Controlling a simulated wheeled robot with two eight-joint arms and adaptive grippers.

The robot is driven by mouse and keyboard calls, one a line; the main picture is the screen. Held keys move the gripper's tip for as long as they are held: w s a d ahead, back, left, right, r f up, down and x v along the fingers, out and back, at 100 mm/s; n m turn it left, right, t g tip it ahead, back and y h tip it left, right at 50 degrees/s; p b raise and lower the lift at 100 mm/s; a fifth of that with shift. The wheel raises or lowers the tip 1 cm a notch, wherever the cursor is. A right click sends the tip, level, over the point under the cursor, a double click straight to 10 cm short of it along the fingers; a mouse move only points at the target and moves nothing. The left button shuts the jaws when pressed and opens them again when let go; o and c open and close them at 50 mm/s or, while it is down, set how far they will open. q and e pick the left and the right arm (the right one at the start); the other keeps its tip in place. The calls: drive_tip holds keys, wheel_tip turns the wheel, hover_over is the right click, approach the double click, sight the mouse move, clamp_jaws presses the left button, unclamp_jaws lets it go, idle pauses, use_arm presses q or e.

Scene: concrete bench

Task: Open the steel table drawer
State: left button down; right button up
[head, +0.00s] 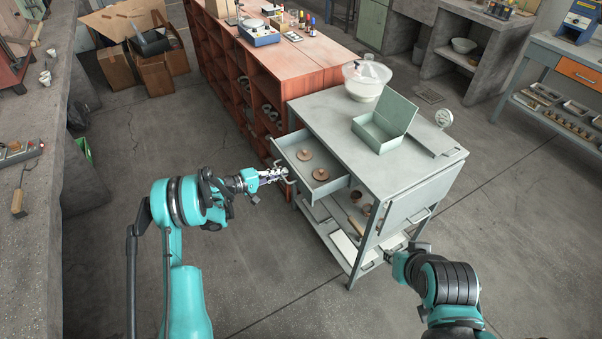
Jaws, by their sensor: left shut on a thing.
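The steel table (325,108) is a grey metal table at the right of the middle in the head view. Its drawer (335,186) is pulled out on the left side, and two round brown discs (321,174) lie in it. My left gripper (284,175) is shut on the drawer handle (291,181) at the drawer's front. My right gripper (391,257) is low by the table's near right side, below a side handle. Its fingers are small and partly hidden, so I cannot tell their state.
A reddish shelf unit (250,75) stands behind the drawer. Loose items lie on the table's lower shelves. The floor (130,190) at left is clear.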

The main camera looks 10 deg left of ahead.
use_arm(q)
drive_tip(key=f+v, duration=0.1)
drive_tip(key=v, duration=0.7)
drive_tip(key=shift+f, duration=0.4)
drive_tip(key=shift+s+a, duration=0.15)
drive_tip(key=c, duration=1.9)
unclamp_jaws()
drive_tip(key=shift+c, duration=0.2)
drive_tip(key=v, duration=1.2)
